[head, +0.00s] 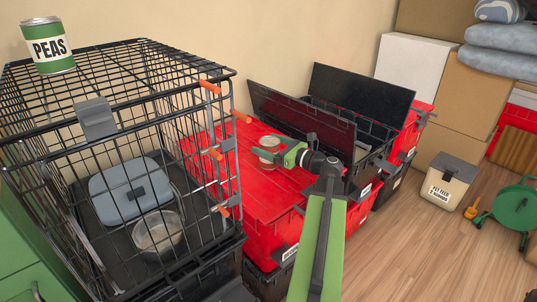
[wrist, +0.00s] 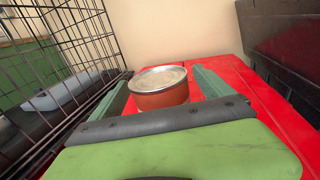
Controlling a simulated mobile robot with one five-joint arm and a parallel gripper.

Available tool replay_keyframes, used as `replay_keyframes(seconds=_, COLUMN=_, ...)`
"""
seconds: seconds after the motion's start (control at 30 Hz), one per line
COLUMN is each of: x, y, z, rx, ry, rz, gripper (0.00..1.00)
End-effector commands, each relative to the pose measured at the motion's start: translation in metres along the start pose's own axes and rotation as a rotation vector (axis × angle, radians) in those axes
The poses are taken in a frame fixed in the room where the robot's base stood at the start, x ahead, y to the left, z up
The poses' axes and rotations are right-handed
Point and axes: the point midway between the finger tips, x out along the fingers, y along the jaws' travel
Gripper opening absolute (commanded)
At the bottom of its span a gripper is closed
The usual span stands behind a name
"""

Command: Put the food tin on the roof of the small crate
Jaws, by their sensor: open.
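A short orange-brown tin with a metal rim and pale top (wrist: 160,88) stands upright on a red tote lid (wrist: 225,78). It also shows in the head view (head: 268,146), partly behind my gripper (head: 272,153). In the wrist view my gripper (wrist: 161,84) is open, with its fingers on either side of the tin; I cannot tell whether they touch it. A black wire crate (head: 150,112) stands at the left of the head view, its wire roof level and high.
A grey-blue case (head: 130,190) and a metal bowl (head: 157,233) are inside the crate. Orange-tipped latches (head: 211,87) stick out on its right side. Raised black tote lids (head: 300,115) stand behind my arm. Bare floor (head: 430,245) lies at right.

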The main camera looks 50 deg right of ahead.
Motion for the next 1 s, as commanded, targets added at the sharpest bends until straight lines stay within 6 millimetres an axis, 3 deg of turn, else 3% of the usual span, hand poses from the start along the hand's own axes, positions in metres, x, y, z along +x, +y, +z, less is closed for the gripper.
replay_keyframes(seconds=0.1, x=-0.0005, y=0.0002, z=0.0001, rx=0.000, ry=0.000, rz=0.000, gripper=0.90)
replay_keyframes(seconds=0.8, x=-0.0001, y=0.0010, z=0.0000, rx=0.000, ry=0.000, rz=0.002, gripper=0.00)
replay_keyframes(seconds=1.0, x=0.0001, y=0.0012, z=0.0008, rx=0.001, ry=-0.001, rz=0.002, gripper=0.00)
